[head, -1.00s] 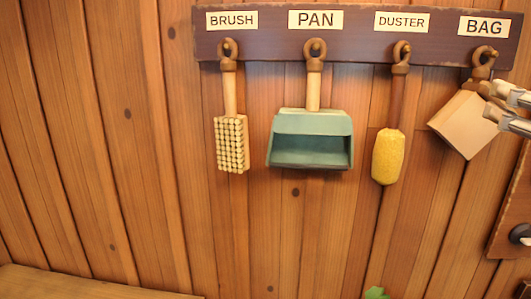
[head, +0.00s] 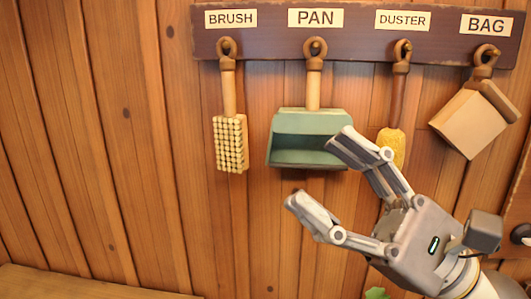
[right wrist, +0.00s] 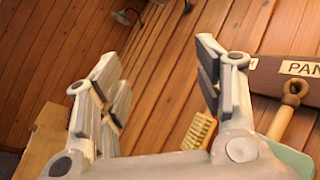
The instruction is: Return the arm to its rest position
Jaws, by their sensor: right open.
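My right gripper (head: 318,174) is open and empty in the head view, in front of the wall below the dustpan. The upper finger overlaps the lower right corner of the green dustpan (head: 302,122) in the picture. The hand and finger hide the lower part of the yellow duster (head: 392,141). The tan bag (head: 468,124) hangs tilted on its peg under the BAG label, clear of the gripper. My left gripper is not in view.
A dark rack board (head: 270,42) with labels runs along the wall top. The brush (head: 230,142) hangs at its left; it also shows in the right wrist view (right wrist: 199,133). A wooden ledge (head: 80,282) is at lower left. The left wall is bare. A green leaf (head: 377,293) shows at the bottom.

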